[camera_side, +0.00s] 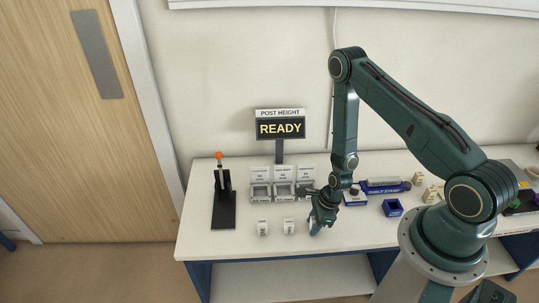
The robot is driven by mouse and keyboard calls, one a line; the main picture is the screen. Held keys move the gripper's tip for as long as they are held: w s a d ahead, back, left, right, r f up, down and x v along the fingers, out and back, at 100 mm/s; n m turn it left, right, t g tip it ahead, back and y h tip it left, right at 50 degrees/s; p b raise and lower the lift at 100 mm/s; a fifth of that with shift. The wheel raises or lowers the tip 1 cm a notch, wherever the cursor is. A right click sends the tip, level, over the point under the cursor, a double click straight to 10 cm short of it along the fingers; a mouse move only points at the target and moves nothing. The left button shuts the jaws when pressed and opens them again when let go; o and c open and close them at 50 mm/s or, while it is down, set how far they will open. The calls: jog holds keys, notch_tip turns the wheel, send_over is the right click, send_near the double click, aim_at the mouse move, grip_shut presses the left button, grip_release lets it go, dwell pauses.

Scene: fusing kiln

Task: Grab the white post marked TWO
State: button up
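Two small white posts stand on the white table, a left one (262,227) and a right one (288,226). Each has dark marking on its front, too small to read, so I cannot tell which says TWO. My gripper (315,230) points down at the table, just right of the right post and apart from it. Its fingers are small and partly covered by the wrist; I cannot tell whether they are open or whether something is between them. Anything directly behind or under my gripper is hidden.
Three grey holders (260,192) with cards stand behind the posts, below a READY display (280,128). A black lever stand (223,209) with an orange knob is at left. A blue shelf stand (382,188), a blue box (392,207) and cream blocks (430,194) lie right.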

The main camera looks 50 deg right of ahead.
jog(key=c, duration=0.6)
jog(key=shift+r, duration=0.2)
notch_tip(320, 180, up, 20)
jog(key=shift+f, duration=0.2)
dwell(0.6)
dwell(0.5)
